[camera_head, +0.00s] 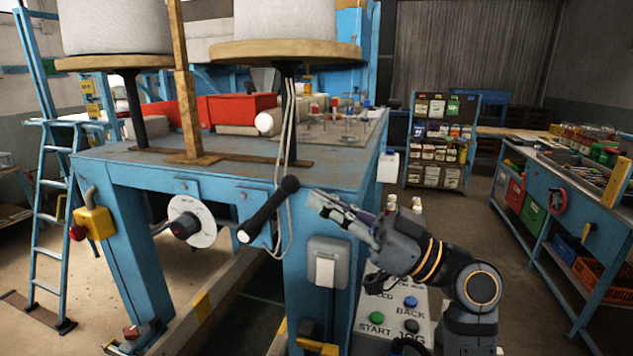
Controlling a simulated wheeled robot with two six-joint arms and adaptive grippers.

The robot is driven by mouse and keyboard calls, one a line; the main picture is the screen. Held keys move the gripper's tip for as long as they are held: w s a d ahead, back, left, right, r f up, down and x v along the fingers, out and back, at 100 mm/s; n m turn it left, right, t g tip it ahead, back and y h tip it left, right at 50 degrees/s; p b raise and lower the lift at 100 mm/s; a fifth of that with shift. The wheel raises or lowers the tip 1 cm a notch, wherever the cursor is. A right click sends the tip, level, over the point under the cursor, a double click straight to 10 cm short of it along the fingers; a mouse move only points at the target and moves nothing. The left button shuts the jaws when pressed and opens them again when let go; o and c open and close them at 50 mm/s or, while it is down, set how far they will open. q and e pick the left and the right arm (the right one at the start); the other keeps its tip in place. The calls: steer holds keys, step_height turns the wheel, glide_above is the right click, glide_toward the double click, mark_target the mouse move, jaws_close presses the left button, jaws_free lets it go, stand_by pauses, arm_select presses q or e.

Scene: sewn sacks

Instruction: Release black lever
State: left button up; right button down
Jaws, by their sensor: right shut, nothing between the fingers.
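The black lever (266,210) sticks out at a slant in front of the blue machine frame, its upper end at the right and its lower end at the left. My right gripper (318,202) is shut and empty, just right of the lever's upper end. A small gap seems to lie between fingertips and lever, though depth is hard to judge. My left gripper is not in view.
A blue machine table (240,163) carries large white spools (290,20). White cords hang behind the lever. A white dial (192,222) is at left, a grey switch box (328,262) below. A button panel (396,312) stands below my right arm. A workbench (560,190) is at right.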

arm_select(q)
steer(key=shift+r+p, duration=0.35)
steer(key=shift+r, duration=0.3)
arm_select(e)
steer(key=shift+x, duration=0.85)
